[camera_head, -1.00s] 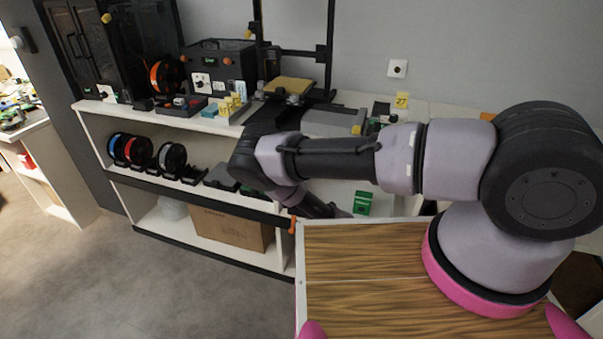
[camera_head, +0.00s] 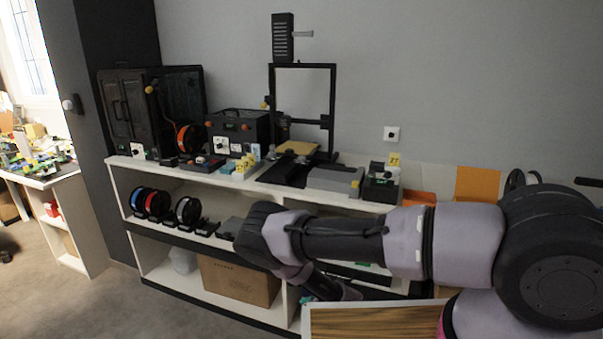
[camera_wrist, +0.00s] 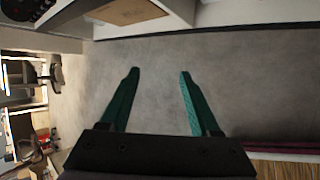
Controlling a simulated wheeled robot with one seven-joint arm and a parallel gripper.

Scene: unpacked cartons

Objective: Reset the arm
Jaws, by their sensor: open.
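My gripper (camera_wrist: 157,72) is open in the wrist view. Its two green fingers stand apart with nothing between them, and grey floor shows beyond them. In the head view my arm reaches left from the right side and bends down in front of the shelf unit (camera_head: 215,178). The fingers cannot be made out in the head view.
The shelf unit carries a 3D printer (camera_head: 298,150), filament spools (camera_head: 188,210) and a cardboard box (camera_head: 238,280). A wood-topped surface (camera_head: 375,322) lies below my arm. Open floor (camera_head: 95,305) is at the lower left. Another cluttered table (camera_head: 40,180) stands far left.

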